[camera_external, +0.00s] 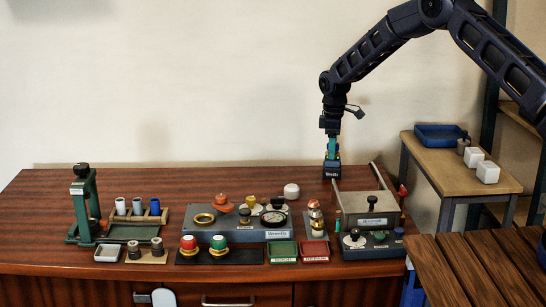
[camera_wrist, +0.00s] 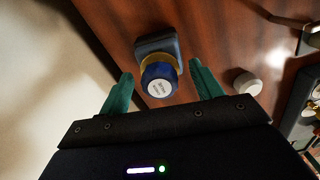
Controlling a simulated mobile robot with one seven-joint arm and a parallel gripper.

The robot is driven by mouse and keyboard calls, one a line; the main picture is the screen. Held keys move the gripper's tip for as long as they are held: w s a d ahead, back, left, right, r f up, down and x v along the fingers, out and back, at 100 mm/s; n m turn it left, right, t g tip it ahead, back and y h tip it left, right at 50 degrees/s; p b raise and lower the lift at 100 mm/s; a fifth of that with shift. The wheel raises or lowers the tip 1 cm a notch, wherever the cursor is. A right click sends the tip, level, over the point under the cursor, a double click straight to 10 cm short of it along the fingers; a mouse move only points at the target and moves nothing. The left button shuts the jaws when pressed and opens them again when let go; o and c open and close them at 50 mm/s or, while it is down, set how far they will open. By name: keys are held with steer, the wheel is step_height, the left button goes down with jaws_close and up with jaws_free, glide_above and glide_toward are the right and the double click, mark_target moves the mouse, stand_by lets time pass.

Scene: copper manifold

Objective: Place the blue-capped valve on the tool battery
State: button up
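The blue-capped valve (camera_wrist: 159,82) has a round blue cap with a white label and a brass-yellow body. In the wrist view it appears to stand on the dark tool battery (camera_wrist: 157,44), which rests on the wooden bench. My gripper (camera_wrist: 162,88) is open, with its green fingers on either side of the valve and a visible gap at each side. In the external view my gripper (camera_external: 332,147) points down just above the tool battery (camera_external: 332,172) at the back of the bench. The valve is small there and partly hidden by the fingers.
A white knob (camera_external: 291,190) lies left of the battery. A grey box with a handle (camera_external: 366,207) stands close to its right. A gauge panel (camera_external: 238,222) and a green press (camera_external: 84,207) are farther left. The bench's back left is clear.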

step_height(320, 180, up, 12)
steer(key=s+d+r+m+t, duration=0.1)
steer(key=s+d+r+m, duration=0.15)
steer(key=d+r, duration=0.5)
steer(key=s+d+r+m, duration=0.1)
steer(key=s+d+r, duration=0.3)
steer(key=r, duration=0.6)
steer(key=s+d+r+m+t, duration=0.1)
steer(key=s+d+r+m, duration=0.3)
steer(key=s+d+r, duration=0.9)
steer(key=s+d+r+m+t, duration=0.1)
steer(key=s+d+r+m, duration=0.1)
steer(key=s+d, duration=0.5)
steer(key=s+d+r+m, duration=0.2)
steer(key=s+d+r, duration=0.15)
steer(key=s, duration=0.55)
steer(key=s+d+f+m, duration=0.2)
steer(key=s+d+f, duration=0.1)
steer(key=s, duration=0.7)
steer(key=s+d+f+m+t, duration=0.1)
steer(key=s+d+f+m, duration=0.1)
steer(key=s, duration=0.7)
steer(key=shift+s+d+f+t, duration=0.35)
steer(key=shift+d+f, duration=0.2)
steer(key=shift+d, duration=0.55)
